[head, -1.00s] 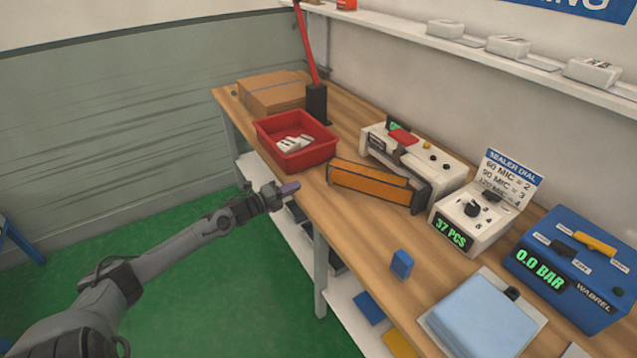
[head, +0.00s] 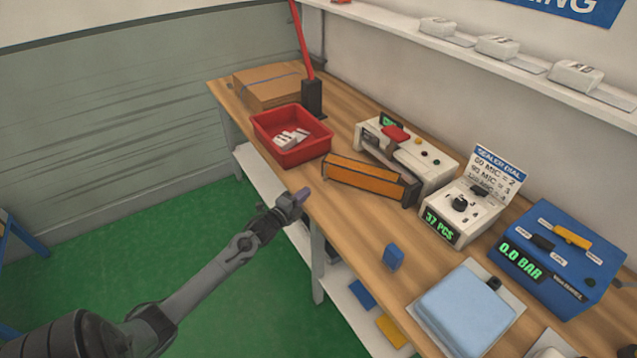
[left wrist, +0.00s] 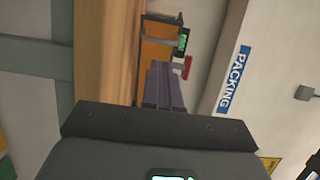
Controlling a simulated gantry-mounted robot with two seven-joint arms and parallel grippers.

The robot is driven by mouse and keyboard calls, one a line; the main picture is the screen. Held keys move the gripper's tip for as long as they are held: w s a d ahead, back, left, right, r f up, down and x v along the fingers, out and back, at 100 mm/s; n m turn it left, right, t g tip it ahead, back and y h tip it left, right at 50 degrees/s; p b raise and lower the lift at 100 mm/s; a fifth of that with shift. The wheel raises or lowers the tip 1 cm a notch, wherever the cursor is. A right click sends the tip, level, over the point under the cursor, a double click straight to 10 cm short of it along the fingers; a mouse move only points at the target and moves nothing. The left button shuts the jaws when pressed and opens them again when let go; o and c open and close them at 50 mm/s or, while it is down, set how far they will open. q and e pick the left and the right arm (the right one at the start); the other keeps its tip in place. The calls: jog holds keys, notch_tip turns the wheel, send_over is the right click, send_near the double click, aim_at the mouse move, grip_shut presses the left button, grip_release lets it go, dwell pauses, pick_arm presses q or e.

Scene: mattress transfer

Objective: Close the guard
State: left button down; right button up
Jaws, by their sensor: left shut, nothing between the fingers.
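The guard appears to be the orange panel with dark ends (head: 364,178) at the front of the white sealer machine (head: 412,152). It is swung down and leans out toward the bench's front edge, apart from the machine body. The orange panel also shows in the left wrist view (left wrist: 160,52), partly hidden behind my fingers. My left gripper (head: 302,195) is shut and empty, just off the bench's front edge, to the lower left of the orange panel and not touching it. Its purple-grey fingers show together in the left wrist view (left wrist: 163,88). My right gripper is out of view.
A red bin (head: 262,140) with white pieces stands left of the sealer. A dial box (head: 455,232), a blue pressure unit (head: 590,275), a small blue block (head: 393,257) and a light-blue stack (head: 465,305) stand to the right.

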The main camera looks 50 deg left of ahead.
pick_arm(q)
jog(key=b+x, duration=0.1)
jog(key=x, duration=0.7)
jog(key=shift+w+b, duration=0.15)
jog(key=shift+b, duration=0.25)
jog(key=shift+a+f, duration=0.1)
